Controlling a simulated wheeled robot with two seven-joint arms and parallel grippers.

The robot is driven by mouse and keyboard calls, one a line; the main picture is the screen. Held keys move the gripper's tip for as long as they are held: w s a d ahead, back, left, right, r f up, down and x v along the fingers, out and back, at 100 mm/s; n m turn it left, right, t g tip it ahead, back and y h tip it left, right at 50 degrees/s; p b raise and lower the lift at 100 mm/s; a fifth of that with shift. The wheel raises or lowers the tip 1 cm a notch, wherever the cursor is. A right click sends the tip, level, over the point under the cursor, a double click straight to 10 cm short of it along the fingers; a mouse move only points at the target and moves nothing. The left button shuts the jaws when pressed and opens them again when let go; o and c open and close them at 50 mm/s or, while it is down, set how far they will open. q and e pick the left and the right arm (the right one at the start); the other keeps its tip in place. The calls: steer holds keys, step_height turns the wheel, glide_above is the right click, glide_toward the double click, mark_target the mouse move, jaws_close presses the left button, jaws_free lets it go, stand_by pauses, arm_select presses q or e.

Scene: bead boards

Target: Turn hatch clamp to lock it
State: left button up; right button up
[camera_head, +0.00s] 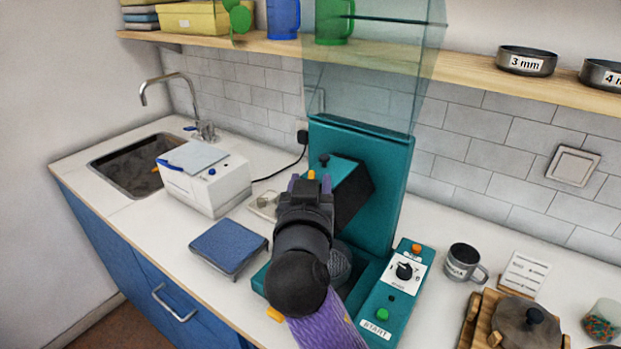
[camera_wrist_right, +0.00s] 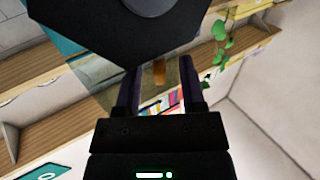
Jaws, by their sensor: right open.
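A teal machine (camera_head: 375,160) stands on the counter, with a clear hatch-like hood (camera_head: 375,65) rising above it. My right gripper (camera_head: 311,184) is in front of the machine, its purple fingers spread apart. A small orange tab, which may be the hatch clamp (camera_head: 311,174), shows between the fingertips. In the right wrist view an orange tab (camera_wrist_right: 160,72) also lies between the open fingers (camera_wrist_right: 160,88); I cannot tell if they touch it. A dark angular part (camera_wrist_right: 125,30) fills the top of that view. My right arm hides much of the machine's front. My left gripper is not in view.
A control box with a dial and green START button (camera_head: 382,314) sits right of my arm. A mug (camera_head: 464,262) and wooden rack (camera_head: 470,325) are further right. A blue-topped scale (camera_head: 228,245), white device (camera_head: 205,185) and sink (camera_head: 130,165) lie left. A shelf (camera_head: 470,68) runs above.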

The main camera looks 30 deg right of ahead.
jaws_close()
steer(key=m+g+h+b, duration=0.4)
steer(key=g, duration=0.1)
steer(key=m+g+h+b, duration=0.1)
steer(key=g+b, duration=0.1)
steer(key=shift+w+a+m+h, duration=0.3)
steer(key=shift+w+m+h, duration=0.05)
steer(key=shift+m+h, duration=0.05)
stand_by(0.3)
jaws_free()
